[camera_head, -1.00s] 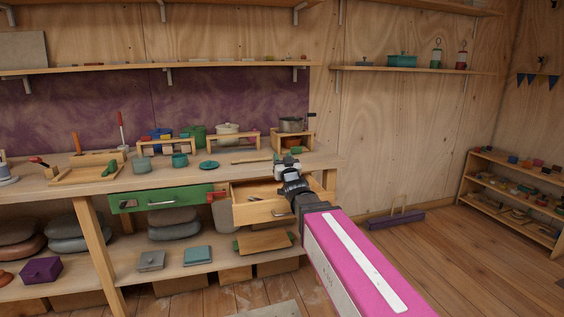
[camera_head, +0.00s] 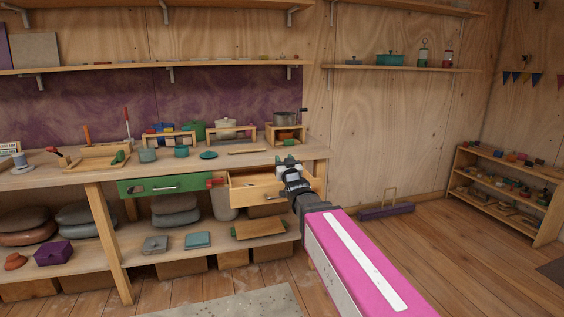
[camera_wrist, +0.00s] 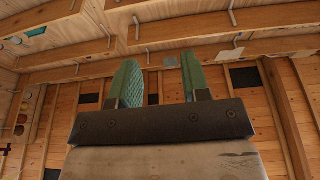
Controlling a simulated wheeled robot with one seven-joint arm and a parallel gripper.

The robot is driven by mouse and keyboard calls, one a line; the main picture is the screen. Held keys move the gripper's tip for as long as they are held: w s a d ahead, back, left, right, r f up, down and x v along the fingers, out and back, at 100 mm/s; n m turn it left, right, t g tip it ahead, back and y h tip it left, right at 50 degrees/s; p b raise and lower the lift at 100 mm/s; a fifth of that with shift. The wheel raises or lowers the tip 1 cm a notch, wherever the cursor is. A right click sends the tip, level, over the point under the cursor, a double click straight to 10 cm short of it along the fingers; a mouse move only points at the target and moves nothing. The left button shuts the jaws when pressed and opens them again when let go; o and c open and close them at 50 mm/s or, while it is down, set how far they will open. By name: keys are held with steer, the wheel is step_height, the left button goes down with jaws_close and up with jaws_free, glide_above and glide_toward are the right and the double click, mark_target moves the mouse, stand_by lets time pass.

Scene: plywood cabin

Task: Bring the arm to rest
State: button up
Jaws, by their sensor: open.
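My gripper (camera_head: 288,162) is at the end of my outstretched arm, near the front right edge of the workbench (camera_head: 225,162). In the head view it stands in front of the open wooden drawer (camera_head: 252,196) and hides part of it. In the wrist view my gripper (camera_wrist: 160,82) shows two green fingers spread apart with nothing between them. Behind the fingers that view shows plank wall and shelf undersides.
A green drawer front (camera_head: 165,186) is left of the open drawer. Pots and wooden stands line the bench, including a dark pot (camera_head: 287,118). A low shelf unit (camera_head: 512,190) stands at right. A purple object (camera_head: 386,211) lies on otherwise clear floor.

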steer(key=s+d+f+m+g+h, duration=0.15)
steer(key=d+f+g, duration=0.25)
steer(key=f, duration=0.4)
steer(key=s+d+f+g+h, duration=0.2)
steer(key=d+f+g, duration=0.15)
steer(key=f, duration=0.45)
steer(key=s+d+f+m+g+h, duration=0.1)
steer(key=s+d+f+g+h, duration=0.2)
steer(key=f, duration=0.6)
steer(key=s+d+f+g, duration=0.4)
steer(key=s+f+g, duration=0.1)
steer(key=s, duration=0.3)
steer(key=s+d+f+g, duration=0.3)
steer(key=s+f+g, duration=0.2)
steer(key=s, duration=0.3)
steer(key=shift+s+d+f+y, duration=0.15)
steer(key=shift+d+f+y, duration=0.25)
steer(key=shift+f, duration=0.45)
steer(key=shift+m, duration=0.25)
